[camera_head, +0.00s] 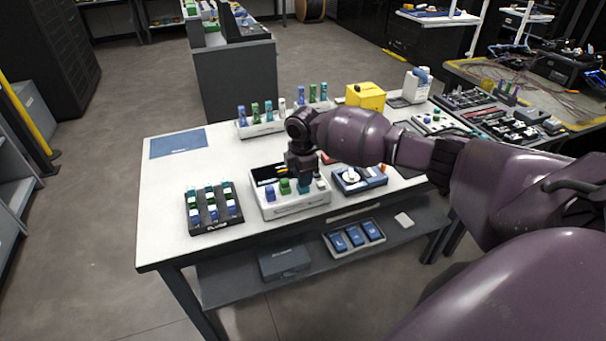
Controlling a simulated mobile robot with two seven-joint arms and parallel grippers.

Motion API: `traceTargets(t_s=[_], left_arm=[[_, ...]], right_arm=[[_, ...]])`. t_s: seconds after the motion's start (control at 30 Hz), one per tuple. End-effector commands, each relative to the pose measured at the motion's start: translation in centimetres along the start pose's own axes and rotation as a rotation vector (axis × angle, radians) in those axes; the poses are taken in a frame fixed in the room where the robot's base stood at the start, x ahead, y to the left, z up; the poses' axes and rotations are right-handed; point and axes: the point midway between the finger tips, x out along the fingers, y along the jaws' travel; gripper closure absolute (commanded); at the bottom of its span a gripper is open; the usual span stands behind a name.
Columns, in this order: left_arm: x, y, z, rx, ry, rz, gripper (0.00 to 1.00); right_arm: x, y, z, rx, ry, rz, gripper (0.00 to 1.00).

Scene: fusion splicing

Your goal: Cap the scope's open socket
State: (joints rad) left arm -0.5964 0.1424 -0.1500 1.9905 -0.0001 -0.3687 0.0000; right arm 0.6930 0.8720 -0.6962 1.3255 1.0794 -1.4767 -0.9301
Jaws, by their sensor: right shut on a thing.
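The scope (292,209) is a white box with a small dark screen, standing near the front of the white table. A blue piece (270,194), a green piece (285,187) and a teal piece (304,187) stand in a row along its front, with a small white piece (321,184) at the right end. My right gripper (302,175) points down over the scope, shut on the teal piece. Whether that piece is seated or just above the scope is too small to tell. The gripper and wrist hide part of the scope's back. My left gripper is not in view.
A black tray (215,224) of colored pieces stands left of the scope. A blue device (359,184) stands close on its right. Behind are a white rack (262,129) of colored connectors and a yellow box (365,97).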

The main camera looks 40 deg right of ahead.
Motion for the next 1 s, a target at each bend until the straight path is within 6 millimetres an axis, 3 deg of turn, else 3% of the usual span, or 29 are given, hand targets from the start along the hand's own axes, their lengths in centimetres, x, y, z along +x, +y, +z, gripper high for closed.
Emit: traceTargets(t_s=[1.0], left_arm=[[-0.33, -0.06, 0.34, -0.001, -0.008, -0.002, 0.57]], right_arm=[[0.73, -0.01, 0.0, -0.001, 0.0, 0.0, 0.93]])
